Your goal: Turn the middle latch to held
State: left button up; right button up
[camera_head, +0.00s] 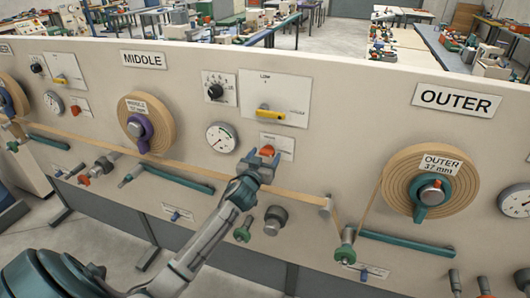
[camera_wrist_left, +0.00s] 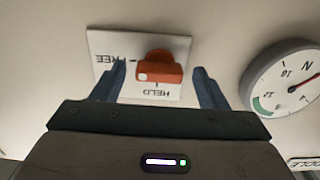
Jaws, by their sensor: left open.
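The middle latch (camera_head: 267,150) is a small orange knob on a white plate (camera_head: 287,146), right of and below the middle gauge. In the left wrist view the latch (camera_wrist_left: 160,73) shows upside down, with FREE at the left of its plate (camera_wrist_left: 108,80) and HELD below. Its white-dotted end lies on the FREE side. My left gripper (camera_head: 262,161) is open at the latch. In the left wrist view its two fingers (camera_wrist_left: 158,88) stand either side of the knob, with gaps. Whether they touch it is not visible. My right gripper is not in view.
A gauge (camera_head: 221,137) sits close left of the latch, and a yellow lever (camera_head: 270,115) is above. A tan strip (camera_head: 225,178) runs across the panel below. The middle spool (camera_head: 163,126) is left and the outer spool (camera_head: 397,183) right.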

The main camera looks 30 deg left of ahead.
pick_arm(q)
jog(key=shift+w, duration=0.35)
